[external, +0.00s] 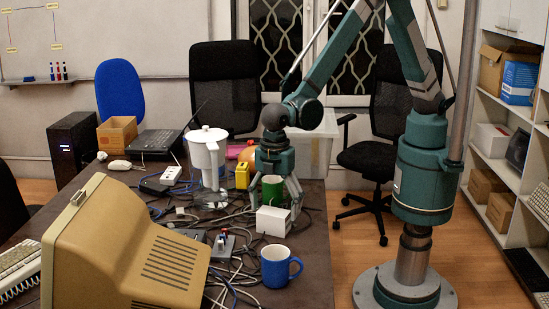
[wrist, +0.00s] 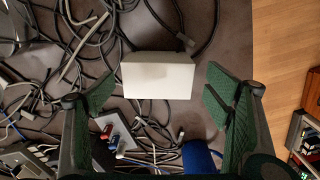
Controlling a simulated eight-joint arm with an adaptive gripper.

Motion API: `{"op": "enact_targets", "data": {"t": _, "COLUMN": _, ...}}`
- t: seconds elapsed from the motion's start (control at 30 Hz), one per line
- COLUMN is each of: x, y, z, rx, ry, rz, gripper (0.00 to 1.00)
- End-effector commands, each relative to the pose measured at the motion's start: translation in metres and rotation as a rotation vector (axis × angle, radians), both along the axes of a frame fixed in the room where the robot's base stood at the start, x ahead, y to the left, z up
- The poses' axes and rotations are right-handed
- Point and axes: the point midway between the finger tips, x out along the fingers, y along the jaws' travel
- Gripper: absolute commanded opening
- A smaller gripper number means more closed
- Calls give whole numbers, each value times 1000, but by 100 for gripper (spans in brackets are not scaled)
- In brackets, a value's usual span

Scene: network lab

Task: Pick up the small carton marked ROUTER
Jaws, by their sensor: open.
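A small white carton (external: 273,221) sits among cables on the dark table; I can read no ROUTER marking on it. It also shows in the wrist view (wrist: 158,75), near the middle, with its pale top and front face visible. My gripper (external: 278,200) points down close above and behind it in the external view. In the wrist view my gripper (wrist: 160,97) is open and empty, one green-padded finger on each side of the carton, with gaps on both sides. I cannot tell the exact height between fingertips and carton.
A switch box (external: 222,245) lies to the left. Cables crowd the table.

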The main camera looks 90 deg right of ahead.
Motion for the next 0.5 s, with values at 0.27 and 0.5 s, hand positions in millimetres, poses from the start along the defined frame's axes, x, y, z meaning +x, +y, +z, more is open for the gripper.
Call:
{"op": "enact_targets", "data": {"t": 0.27, "x": 3, "y": 1, "z": -32, "rx": 0, "ry": 0, "rz": 0, "gripper": 78}}
{"op": "enact_targets", "data": {"t": 0.5, "x": 3, "y": 0, "z": -44, "rx": 0, "ry": 0, "rz": 0, "gripper": 78}}
